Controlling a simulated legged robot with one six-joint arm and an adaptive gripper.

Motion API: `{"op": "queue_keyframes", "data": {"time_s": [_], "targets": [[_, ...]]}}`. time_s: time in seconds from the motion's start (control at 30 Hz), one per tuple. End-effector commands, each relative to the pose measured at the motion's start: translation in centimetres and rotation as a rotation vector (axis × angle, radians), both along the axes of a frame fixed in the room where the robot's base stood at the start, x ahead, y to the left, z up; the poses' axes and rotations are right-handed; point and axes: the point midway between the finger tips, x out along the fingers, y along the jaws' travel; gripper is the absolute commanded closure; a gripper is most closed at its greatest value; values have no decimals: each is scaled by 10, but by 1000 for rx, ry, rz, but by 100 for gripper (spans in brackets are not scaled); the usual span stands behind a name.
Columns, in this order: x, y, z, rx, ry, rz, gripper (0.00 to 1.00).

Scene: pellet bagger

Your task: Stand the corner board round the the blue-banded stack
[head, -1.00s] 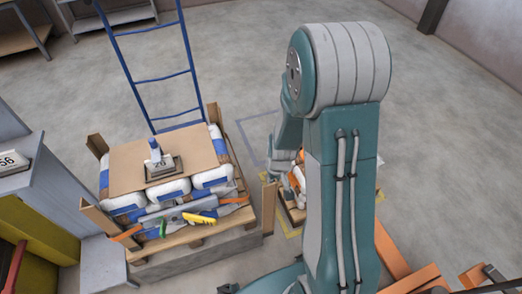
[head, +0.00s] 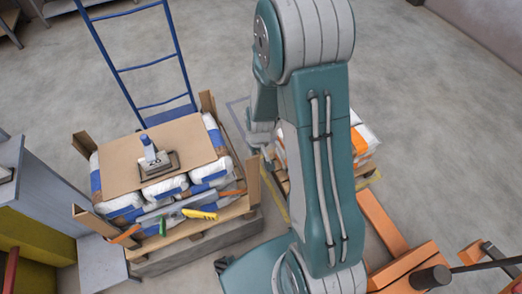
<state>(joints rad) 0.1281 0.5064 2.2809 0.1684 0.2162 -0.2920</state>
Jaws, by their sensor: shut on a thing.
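The blue-banded stack (head: 165,186) is white bags with blue bands on a wooden pallet at left, topped by a brown sheet (head: 160,140). A brown corner board (head: 253,181) is upright at its front right corner, close to the bags; I cannot tell whether it touches them. My gripper (head: 266,157) is beside the upper part of this board and shut on it. My arm partly hides the gripper, so the contact is unclear. Other corner boards stand at the back left (head: 83,145), back right (head: 207,104) and front left (head: 95,219) corners.
A label block with a handle (head: 152,158) lies on the sheet. A yellow-handled tool (head: 199,214) and other tools lie along the pallet front. A blue hand truck (head: 150,65) stands behind. An orange-banded stack (head: 362,138) is at right, partly hidden by my arm. Grey cabinet at left.

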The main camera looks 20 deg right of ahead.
Motion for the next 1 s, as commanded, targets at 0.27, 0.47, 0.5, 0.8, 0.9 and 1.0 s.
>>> {"op": "queue_keyframes", "data": {"time_s": [0.27,0.47,0.5,0.8,0.9,1.0], "targets": [[13,12,-8,1,-1,1,100],[22,21,-13,0,-1,2,100],[24,23,-14,0,-1,2,100],[37,36,-22,-1,-2,2,100],[41,41,-25,0,-1,2,100],[45,44,-27,-1,-2,0,100]]}}
